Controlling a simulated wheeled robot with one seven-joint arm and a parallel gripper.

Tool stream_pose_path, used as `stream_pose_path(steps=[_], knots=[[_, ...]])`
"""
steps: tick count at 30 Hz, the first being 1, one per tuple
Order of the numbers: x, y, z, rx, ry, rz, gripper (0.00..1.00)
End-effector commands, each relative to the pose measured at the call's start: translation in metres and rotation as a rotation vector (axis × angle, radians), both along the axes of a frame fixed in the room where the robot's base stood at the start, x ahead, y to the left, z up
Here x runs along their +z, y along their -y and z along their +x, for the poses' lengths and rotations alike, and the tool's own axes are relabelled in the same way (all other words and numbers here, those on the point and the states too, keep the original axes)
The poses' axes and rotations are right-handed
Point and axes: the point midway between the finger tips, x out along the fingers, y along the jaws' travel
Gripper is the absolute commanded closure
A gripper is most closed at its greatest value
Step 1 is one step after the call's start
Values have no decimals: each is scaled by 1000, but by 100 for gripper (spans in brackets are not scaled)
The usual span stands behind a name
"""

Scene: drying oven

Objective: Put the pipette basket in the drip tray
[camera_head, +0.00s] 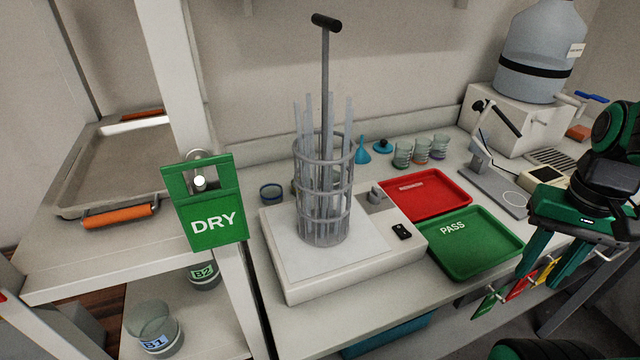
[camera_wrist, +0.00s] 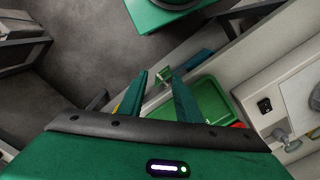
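The pipette basket (camera_head: 323,200) is a grey wire cylinder holding several upright glass pipettes. A tall rod with a dark T-shaped grip (camera_head: 326,22) rises from it. It stands upright on a white boxy device (camera_head: 290,277) on the bench. A shallow metal tray (camera_head: 75,195) with orange handles, which looks like the drip tray, sits on the left shelf, and nothing shows in it. My gripper (camera_head: 536,288) has green fingers, spread apart and empty, at the bench's front right, well away from the basket. The wrist view shows the gap between the fingers (camera_wrist: 158,76).
A green "DRY" sign (camera_head: 212,218) hangs on the post between tray and basket. A red tray (camera_head: 428,196) and a green "PASS" tray (camera_head: 485,255) lie right of the device. Small cups (camera_head: 421,150) stand behind. Beakers (camera_head: 155,328) are on the lower shelf.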

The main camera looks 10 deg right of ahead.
Motion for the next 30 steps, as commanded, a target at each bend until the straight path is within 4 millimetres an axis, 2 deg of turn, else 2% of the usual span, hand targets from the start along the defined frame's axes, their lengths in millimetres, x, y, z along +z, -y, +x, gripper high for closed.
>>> stream_pose_path(steps=[3,5,6,8,9,11,14,17,21,25,30], knots=[[0,0,0,-1,0,0,69],[1,0,0,2,1,0,54],[7,-1,-8,14,13,0,45],[15,-1,-3,47,17,-2,31],[22,-3,5,86,19,-5,23],[39,-8,24,172,20,-8,23],[76,-27,66,391,21,-15,23],[121,-59,112,665,21,-18,23],[182,-120,163,1063,17,-17,23],[235,-186,193,1433,14,-11,23],[296,-270,206,1898,12,3,23]])
